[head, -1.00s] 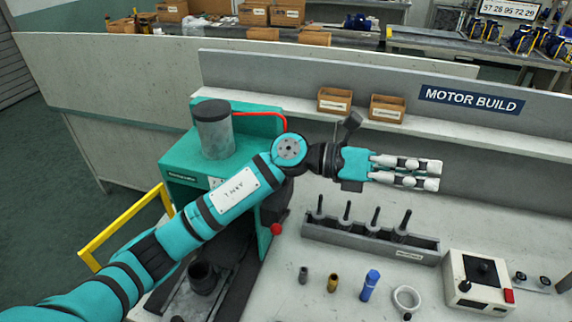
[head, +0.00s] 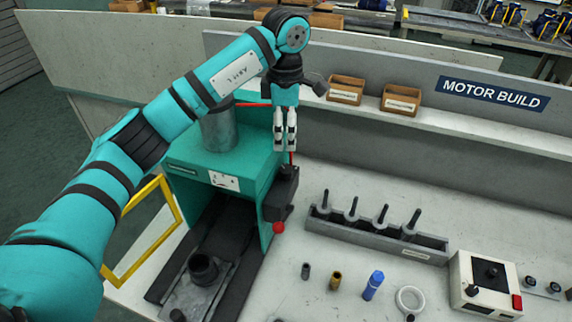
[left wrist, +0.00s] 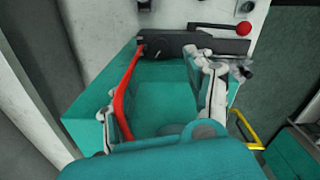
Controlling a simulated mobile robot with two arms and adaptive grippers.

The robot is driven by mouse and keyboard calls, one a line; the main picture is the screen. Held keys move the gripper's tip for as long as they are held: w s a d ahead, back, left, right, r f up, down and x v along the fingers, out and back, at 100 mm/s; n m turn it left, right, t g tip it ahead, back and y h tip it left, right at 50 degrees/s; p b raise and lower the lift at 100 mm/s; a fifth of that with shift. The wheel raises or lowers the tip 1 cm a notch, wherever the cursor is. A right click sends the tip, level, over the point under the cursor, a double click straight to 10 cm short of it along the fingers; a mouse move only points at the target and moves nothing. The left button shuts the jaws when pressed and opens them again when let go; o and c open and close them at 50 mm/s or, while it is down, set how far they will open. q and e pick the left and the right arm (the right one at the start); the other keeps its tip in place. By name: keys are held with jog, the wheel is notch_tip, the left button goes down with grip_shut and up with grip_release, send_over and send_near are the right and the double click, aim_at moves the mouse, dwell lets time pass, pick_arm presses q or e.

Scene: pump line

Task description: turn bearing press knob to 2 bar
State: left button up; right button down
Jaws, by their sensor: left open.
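The teal bearing press (head: 240,165) stands left of centre in the head view. A dark box (head: 281,197) with a red-ball lever (head: 278,227) is on its right side. In the left wrist view this dark box (left wrist: 205,46) carries a small round black knob (left wrist: 157,55) with a pale mark; its setting is too small to read. My left gripper (head: 285,149) points down above the dark box in the head view, open and empty. In the left wrist view its fingers (left wrist: 168,52) are spread, with the knob between their tips in the picture. Contact cannot be told. My right gripper is not in view.
A red hose (left wrist: 126,90) runs close by my left finger. A grey rack (head: 375,234) with several dark pegs, small parts and a control box (head: 485,282) stand on the bench to the right. Two cardboard bins (head: 346,89) sit on the shelf behind.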

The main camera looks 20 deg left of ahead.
aim_at(286, 169)
pick_arm(q)
notch_tip(286, 169, down, 10)
jog(key=p, duration=0.3)
jog(key=shift+r, duration=0.15)
jog(key=shift+f, duration=0.75)
